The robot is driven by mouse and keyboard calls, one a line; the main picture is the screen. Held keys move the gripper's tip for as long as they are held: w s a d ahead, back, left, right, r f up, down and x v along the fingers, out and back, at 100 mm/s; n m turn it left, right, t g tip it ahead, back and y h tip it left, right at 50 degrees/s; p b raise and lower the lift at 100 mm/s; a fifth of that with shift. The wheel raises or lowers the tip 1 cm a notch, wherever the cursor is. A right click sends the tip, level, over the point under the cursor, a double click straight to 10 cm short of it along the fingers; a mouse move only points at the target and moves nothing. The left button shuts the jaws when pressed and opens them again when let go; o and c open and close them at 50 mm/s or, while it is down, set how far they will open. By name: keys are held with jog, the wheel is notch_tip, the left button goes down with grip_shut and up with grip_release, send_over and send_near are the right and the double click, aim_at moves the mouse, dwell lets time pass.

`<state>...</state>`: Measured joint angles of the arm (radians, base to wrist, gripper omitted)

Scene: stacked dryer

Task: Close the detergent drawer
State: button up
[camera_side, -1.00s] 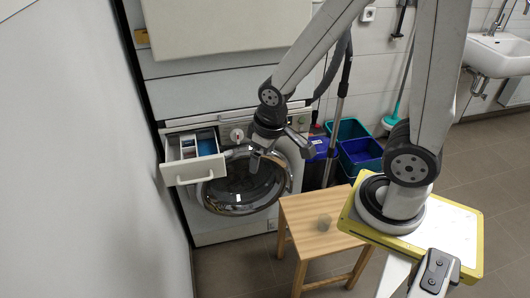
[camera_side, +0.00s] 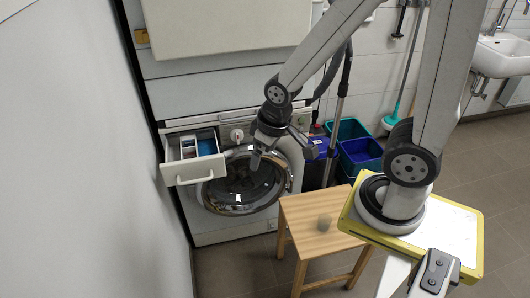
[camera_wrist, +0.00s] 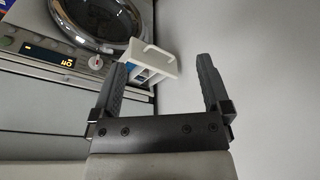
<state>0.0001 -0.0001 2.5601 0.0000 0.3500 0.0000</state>
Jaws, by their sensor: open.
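The white detergent drawer (camera_side: 194,170) is pulled out at the upper left of the washing machine in the side view, with its inner compartments and front handle showing. In the wrist view the drawer (camera_wrist: 158,57) shows beyond and just right of the left fingertip. My gripper (camera_side: 254,166) hangs in front of the round door, to the right of the drawer and apart from it. In the wrist view my gripper (camera_wrist: 162,75) has its two fingers spread, with nothing between them that it holds.
The washing machine's round glass door (camera_side: 243,185) is behind my gripper. A wooden stool (camera_side: 308,225) stands in front on the right. Blue and teal buckets (camera_side: 360,153) stand to the right. A grey wall (camera_side: 90,170) runs close along the left.

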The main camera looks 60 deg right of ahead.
jog(key=shift+w, duration=0.15)
jog(key=c, duration=0.7)
jog(key=shift+w+d+f, duration=0.1)
jog(key=shift+w+f, duration=0.1)
jog(key=shift+f, duration=0.05)
jog(key=c, duration=0.4)
jog(key=w+f+n, duration=0.1)
jog(key=w+f, duration=0.1)
jog(key=w+d+f+n+t, duration=0.1)
jog(key=w+f, duration=0.1)
jog(key=w, duration=0.1)
jog(key=w+d+f+n+t, duration=0.1)
jog(key=w+f+n, duration=0.1)
jog(key=f, duration=0.1)
jog(key=shift+w+d, duration=0.15)
jog(key=shift+w, duration=0.25)
grip_shut()
jog(key=w+d+f+n+t, duration=0.2)
jog(key=w+f+n, duration=0.1)
jog(key=f, duration=0.5)
jog(key=shift+w+d+f+n+t+h, duration=0.2)
jog(key=shift+w+d+n+t+h, duration=0.2)
jog(key=shift+w, duration=0.3)
